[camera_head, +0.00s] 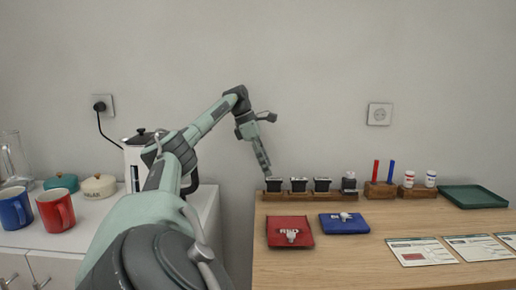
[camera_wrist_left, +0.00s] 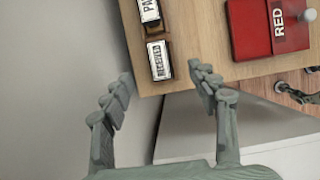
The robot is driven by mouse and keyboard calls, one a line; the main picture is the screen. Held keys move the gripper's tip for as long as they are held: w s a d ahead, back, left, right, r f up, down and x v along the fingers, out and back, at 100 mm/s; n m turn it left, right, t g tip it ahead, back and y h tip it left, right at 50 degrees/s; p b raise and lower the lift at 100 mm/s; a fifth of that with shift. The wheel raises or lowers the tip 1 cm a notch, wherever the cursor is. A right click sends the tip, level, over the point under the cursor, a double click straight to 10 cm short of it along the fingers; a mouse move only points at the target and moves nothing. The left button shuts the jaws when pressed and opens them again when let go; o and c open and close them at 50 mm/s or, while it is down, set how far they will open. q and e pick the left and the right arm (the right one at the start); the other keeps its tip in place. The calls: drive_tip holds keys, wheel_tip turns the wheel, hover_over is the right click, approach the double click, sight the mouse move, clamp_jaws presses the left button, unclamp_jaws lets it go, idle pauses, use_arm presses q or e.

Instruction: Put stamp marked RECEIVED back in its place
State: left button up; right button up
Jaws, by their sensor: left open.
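The stamp marked RECEIVED (camera_wrist_left: 159,60) has a white label on a black top and shows in the left wrist view beside the table edge. It appears to be the leftmost stamp (camera_head: 274,185) in the wooden rack (camera_head: 330,195) in the head view. Another stamp, labelled "PA..." (camera_wrist_left: 149,12), stands beside it, partly cut off. My left gripper (camera_wrist_left: 160,76) is open and empty, its fingertips spread on either side near the RECEIVED stamp, apart from it. In the head view it (camera_head: 264,165) hangs just above the rack's left end. My right gripper is not in view.
A red pad marked RED (camera_head: 275,234) and a blue pad (camera_head: 340,227) lie before the rack. Red and blue markers (camera_head: 383,172), small bottles (camera_head: 420,179), a green tray (camera_head: 473,196) and forms (camera_head: 421,251) are rightward. Mugs (camera_head: 55,210) stand on the left cabinet.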

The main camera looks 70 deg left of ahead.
use_arm(q)
drive_tip(key=v, duration=1)
drive_tip(key=shift+s+r, duration=0.15)
drive_tip(key=shift+r, duration=0.05)
